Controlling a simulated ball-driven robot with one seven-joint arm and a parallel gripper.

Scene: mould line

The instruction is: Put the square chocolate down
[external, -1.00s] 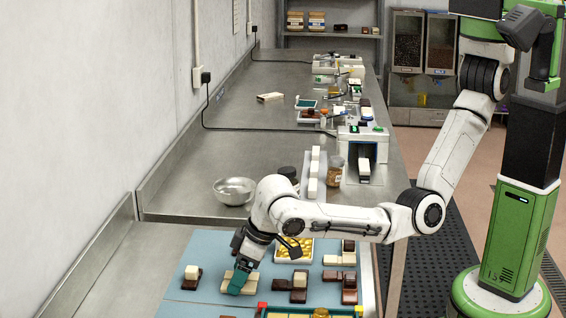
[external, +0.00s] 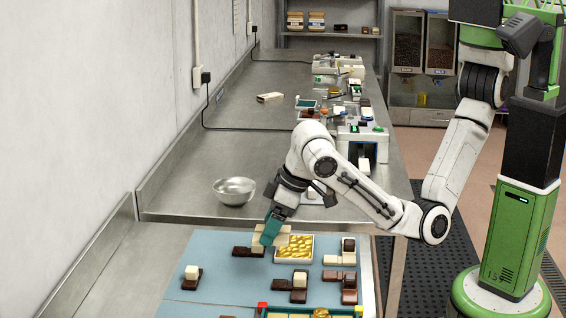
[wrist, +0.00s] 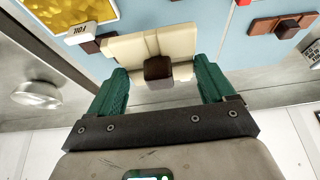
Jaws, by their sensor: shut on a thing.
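My gripper (external: 265,242) is low over the blue mat, just left of the tray of gold pieces. In the wrist view its two teal fingers (wrist: 160,80) are shut on the square chocolate, a cream piece (wrist: 130,47) with a small dark brown block (wrist: 158,68) at its middle. In the external view cream (external: 258,243) shows at the fingertips, partly hidden by them. A dark brown bar (external: 240,252) lies beside or under it. I cannot tell whether the held piece touches the mat.
The tray of gold pieces (external: 308,236) is close on the right; a card marked FOIL (wrist: 83,32) stands by it. Several brown and cream chocolates lie around the blue mat (external: 225,290), whose front-left middle is clear. A metal bowl (external: 234,190) stands behind.

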